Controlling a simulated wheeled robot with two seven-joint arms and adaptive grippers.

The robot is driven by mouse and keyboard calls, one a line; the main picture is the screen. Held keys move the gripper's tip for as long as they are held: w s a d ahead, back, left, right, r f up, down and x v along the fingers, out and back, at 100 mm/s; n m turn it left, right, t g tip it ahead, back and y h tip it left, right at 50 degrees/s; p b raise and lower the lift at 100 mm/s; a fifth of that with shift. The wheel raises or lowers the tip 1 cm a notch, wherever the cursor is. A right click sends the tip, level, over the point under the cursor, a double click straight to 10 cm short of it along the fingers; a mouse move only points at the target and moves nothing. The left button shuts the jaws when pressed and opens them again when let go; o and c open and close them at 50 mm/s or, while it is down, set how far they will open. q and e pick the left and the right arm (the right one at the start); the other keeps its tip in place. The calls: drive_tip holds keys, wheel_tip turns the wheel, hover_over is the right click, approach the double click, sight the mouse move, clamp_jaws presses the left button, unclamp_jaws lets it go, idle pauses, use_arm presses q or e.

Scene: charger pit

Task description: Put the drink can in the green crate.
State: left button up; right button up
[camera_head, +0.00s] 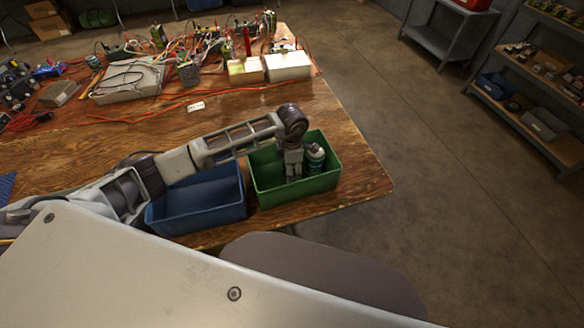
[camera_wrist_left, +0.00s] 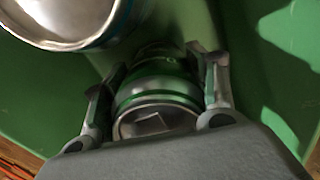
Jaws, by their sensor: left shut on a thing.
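The green crate (camera_head: 302,191) stands near the table's right front corner, and its green walls fill much of the left wrist view. My left gripper (camera_head: 293,176) points down inside the crate. In the left wrist view its fingers stand on both sides of a green can with a silver end (camera_wrist_left: 158,118), and it is shut on this can. A second round object with a shiny metal top (camera_wrist_left: 68,22) is close beside it at the upper left. In the head view one can (camera_head: 315,157) shows just right of the gripper; the gripped can is mostly hidden there. My right gripper is not in view.
A blue crate (camera_head: 197,212) stands directly left of the green one, under my left forearm. Cables, a power supply and white boxes (camera_head: 287,66) crowd the back of the table. Bare wood lies behind the green crate. Shelves stand at the far right.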

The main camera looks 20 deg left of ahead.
use_arm(q)
drive_tip(key=shift+f, duration=0.15)
drive_tip(key=o, duration=1.4)
wheel_tip(320, 180, up, 12)
drive_tip(key=shift+r+b, duration=0.1)
drive_tip(key=shift+b, duration=0.25)
